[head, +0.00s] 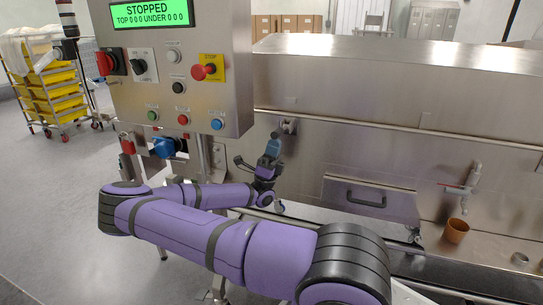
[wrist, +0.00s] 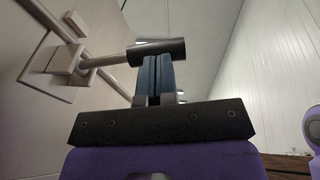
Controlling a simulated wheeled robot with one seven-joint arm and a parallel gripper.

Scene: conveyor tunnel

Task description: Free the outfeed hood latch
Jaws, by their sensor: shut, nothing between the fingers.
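The latch (wrist: 68,58) in the wrist view is a metal block on a plate, with a rod ending in a black cylindrical grip (wrist: 158,51). In the head view a small fitting (head: 289,126) on the steel hood (head: 350,140), just beyond my fingers, looks like this latch. My gripper (head: 274,140) points upward close to the hood front. Its blue fingers are together and empty in the wrist view (wrist: 153,68). Their tips overlap the lower edge of the black grip; I cannot tell whether they touch it.
A control panel (head: 182,95) with a green "STOPPED" display stands left of my gripper. A rail (head: 360,127) runs along the hood. A drawer-like panel with a black handle (head: 366,198), a valve (head: 466,187) and an orange cup (head: 456,230) are to the right.

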